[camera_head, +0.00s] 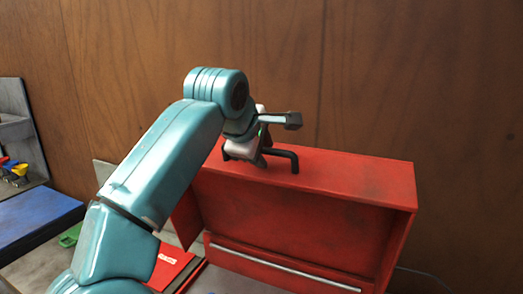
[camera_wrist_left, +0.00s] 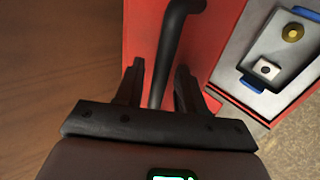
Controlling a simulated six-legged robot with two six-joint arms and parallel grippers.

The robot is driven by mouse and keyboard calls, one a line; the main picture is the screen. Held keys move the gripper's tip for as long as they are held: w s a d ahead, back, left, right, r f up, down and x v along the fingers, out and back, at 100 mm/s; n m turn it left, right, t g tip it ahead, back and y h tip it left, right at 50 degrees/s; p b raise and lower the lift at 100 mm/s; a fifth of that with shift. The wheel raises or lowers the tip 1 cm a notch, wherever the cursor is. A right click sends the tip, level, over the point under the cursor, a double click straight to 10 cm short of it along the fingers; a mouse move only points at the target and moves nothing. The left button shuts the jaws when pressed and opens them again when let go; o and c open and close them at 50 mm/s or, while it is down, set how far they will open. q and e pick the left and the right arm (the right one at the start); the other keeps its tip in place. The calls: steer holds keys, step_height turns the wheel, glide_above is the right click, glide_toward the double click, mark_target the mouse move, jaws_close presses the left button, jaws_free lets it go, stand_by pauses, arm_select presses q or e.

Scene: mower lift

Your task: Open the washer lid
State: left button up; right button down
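The red washer lid (camera_head: 300,210) is in the middle of the head view. It looks raised, with its recessed side facing me and a pale metal strip (camera_head: 285,268) along the bottom. A black bar handle (camera_head: 294,162) stands on its top face, and it also shows in the wrist view (camera_wrist_left: 166,55). My left gripper (camera_head: 264,158) is at the handle. In the left wrist view, the two fingers (camera_wrist_left: 160,85) stand on either side of the bar with gaps visible, so it is open around the handle. My arm hides part of the lid's left side. My right gripper is out of view.
A brown wooden wall (camera_head: 440,80) stands close behind the lid. The wrist view shows a grey panel (camera_wrist_left: 262,50) with blue clips beyond the red edge.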

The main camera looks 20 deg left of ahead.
arm_select(q)
steer(key=v, duration=0.7)
steer(key=shift+s+a+r, duration=0.1)
steer(key=shift+s+r, duration=0.05)
steer(key=shift+s, duration=0.2)
steer(key=shift+w, duration=0.1)
